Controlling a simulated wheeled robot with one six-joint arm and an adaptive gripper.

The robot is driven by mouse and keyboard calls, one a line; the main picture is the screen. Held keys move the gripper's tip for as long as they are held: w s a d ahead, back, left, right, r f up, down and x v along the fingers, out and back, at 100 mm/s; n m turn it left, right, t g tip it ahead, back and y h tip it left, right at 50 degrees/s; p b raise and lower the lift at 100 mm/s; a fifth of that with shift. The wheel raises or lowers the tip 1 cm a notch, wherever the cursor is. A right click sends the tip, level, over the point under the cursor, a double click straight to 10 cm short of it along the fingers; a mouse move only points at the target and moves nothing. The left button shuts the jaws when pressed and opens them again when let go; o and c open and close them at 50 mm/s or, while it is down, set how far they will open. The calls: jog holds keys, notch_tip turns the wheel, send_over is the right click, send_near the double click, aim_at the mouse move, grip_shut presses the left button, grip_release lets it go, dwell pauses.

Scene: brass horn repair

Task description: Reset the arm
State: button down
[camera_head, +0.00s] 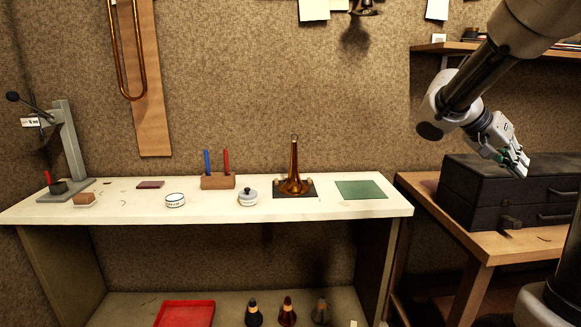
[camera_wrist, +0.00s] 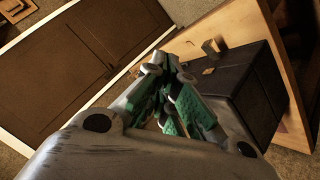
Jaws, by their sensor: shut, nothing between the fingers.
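My gripper (camera_head: 515,160) is at the right of the head view, raised in front of the black drawer case on the side table. Its fingers are shut and hold nothing. In the wrist view my gripper (camera_wrist: 163,68) shows its green-padded fingers close together, with the black case below and to the right. My arm comes down from the upper right corner of the head view. I cannot tell how far the fingertips are from the case.
The white workbench (camera_head: 330,207) holds a brass horn bell (camera_head: 294,172), a green mat (camera_head: 361,190), a lidded jar (camera_head: 248,198) and a pen block (camera_head: 218,181). The black case (camera_head: 470,195) stands on the wooden side table (camera_head: 490,245). A red tray (camera_head: 185,313) lies on the lower shelf.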

jog(key=s+a+f+n+t+y, duration=0.2)
jog(key=s+a+n+y, duration=0.4)
jog(key=s+a, duration=0.3)
jog(key=shift+s+t, duration=0.3)
jog(key=shift+s, duration=0.75)
jog(key=c, duration=2)
grip_release()
jog(key=s+a+n+t+y, duration=0.1)
jog(key=a, duration=0.1)
jog(key=s+a+f+n+t+y, duration=0.1)
jog(key=s+a+n, duration=0.1)
jog(key=a, duration=0.1)
jog(key=s+a+f+n+t+y, duration=0.1)
jog(key=a+n+y, duration=0.1)
jog(key=a, duration=0.1)
jog(key=shift+s, duration=0.2)
jog(key=shift+c, duration=0.2)
jog(key=o, duration=0.3)
jog(key=shift+a+f+n, duration=0.1)
jog(key=shift+a+n, duration=0.15)
jog(key=shift+n, duration=0.15)
jog(key=o, duration=0.4)
jog(key=shift+c, duration=0.5)
